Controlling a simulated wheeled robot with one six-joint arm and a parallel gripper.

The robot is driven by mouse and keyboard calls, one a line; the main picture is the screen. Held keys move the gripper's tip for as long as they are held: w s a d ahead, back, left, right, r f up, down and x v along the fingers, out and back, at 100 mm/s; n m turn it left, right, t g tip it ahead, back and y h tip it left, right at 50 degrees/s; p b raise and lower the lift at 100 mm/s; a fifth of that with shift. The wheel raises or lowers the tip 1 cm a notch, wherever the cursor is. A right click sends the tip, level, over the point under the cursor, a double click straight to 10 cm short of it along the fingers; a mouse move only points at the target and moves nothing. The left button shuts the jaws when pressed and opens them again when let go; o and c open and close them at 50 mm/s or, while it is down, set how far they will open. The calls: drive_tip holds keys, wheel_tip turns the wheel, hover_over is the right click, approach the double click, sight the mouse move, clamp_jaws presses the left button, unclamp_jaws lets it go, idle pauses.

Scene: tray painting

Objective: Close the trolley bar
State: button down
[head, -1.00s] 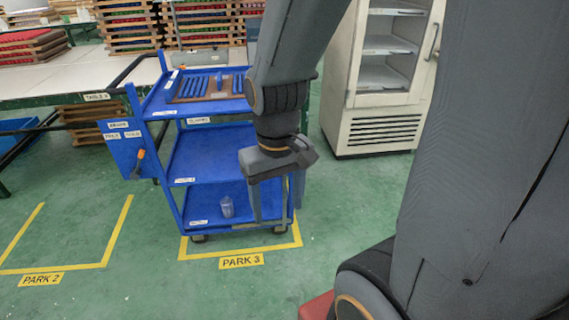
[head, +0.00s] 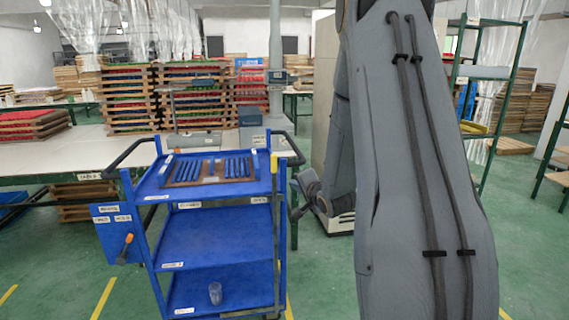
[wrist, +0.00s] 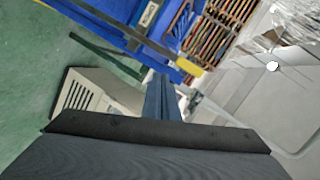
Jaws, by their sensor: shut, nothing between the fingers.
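The blue trolley (head: 215,252) stands left of my arm in the head view, with three shelves and dark handles. A narrow bar (head: 274,163) with a yellow end stands upright along its front right corner post; a yellow stretch shows lower down. In the wrist view a yellow end (wrist: 189,66) shows on a dark bar beside the blue trolley. My gripper (head: 295,213) is just right of that corner, apart from the bar as far as I can tell, and partly hidden by my arm. In the wrist view its fingers (wrist: 161,98) are shut and empty.
An orange-handled tool (head: 126,247) hangs at the left panel. A long table (head: 95,150) stands behind. The pale cabinet (wrist: 88,92) is near my gripper.

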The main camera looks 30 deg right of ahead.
drive_tip(key=d+r+m+t, duration=0.3)
drive_tip(key=d+t, duration=0.1)
drive_tip(key=d, duration=0.1)
drive_tip(key=shift+y, duration=0.3)
drive_tip(key=w+p, duration=0.2)
drive_tip(key=w, duration=0.8)
drive_tip(key=shift+r+p, duration=0.15)
drive_tip(key=shift+p, duration=0.15)
drive_tip(key=shift+w+a+r+p, duration=0.1)
drive_tip(key=shift+w+a+p, duration=0.1)
drive_tip(key=shift+a, duration=0.35)
drive_tip(key=shift+w+a+p, duration=0.1)
drive_tip(key=shift+a+p, duration=0.05)
drive_tip(key=shift+a, duration=0.4)
drive_tip(key=shift+w+a, duration=0.2)
drive_tip(key=shift+a, duration=0.35)
